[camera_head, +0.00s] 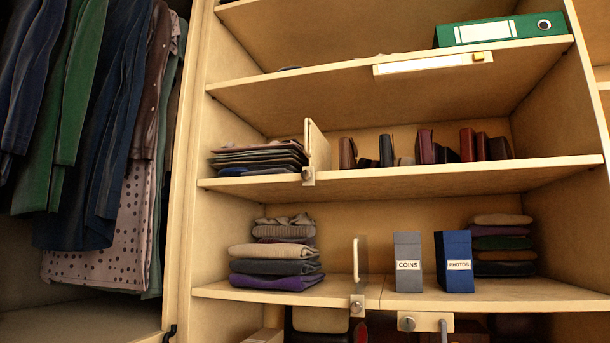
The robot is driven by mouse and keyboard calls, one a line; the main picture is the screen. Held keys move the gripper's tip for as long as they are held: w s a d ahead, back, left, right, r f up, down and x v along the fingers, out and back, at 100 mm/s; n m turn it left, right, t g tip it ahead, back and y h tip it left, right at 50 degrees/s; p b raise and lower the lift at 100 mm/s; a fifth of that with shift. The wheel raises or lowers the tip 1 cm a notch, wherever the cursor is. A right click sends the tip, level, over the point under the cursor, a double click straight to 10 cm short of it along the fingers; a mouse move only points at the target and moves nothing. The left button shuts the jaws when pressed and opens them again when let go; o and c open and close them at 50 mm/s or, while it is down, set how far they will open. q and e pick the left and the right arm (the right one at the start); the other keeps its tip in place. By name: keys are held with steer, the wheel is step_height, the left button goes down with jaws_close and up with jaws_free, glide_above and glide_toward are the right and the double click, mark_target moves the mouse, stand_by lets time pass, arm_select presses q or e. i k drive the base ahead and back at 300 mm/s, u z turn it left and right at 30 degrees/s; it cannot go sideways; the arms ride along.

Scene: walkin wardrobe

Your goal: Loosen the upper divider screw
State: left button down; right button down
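The upper divider (317,150) is a pale upright wooden panel on the upper open shelf, just right of a flat stack of folded clothes. Its screw (308,177) is a small metal knob in a clamp at the shelf's front edge, below the divider. A second, lower divider (360,261) stands on the shelf below, with its own clamp and knob (357,305) at that shelf's front edge. I cannot tell how tight either screw is. Neither of my grippers is in view.
A grey COINS box (408,262) and a blue PHOTOS box (454,261) stand right of the lower divider. Folded clothes (276,256) are stacked left of it. Clothes (95,140) hang at left.

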mark_target(306, 174)
steer(key=z, duration=1.05)
steer(key=i, duration=0.6)
steer(key=u, duration=2.1)
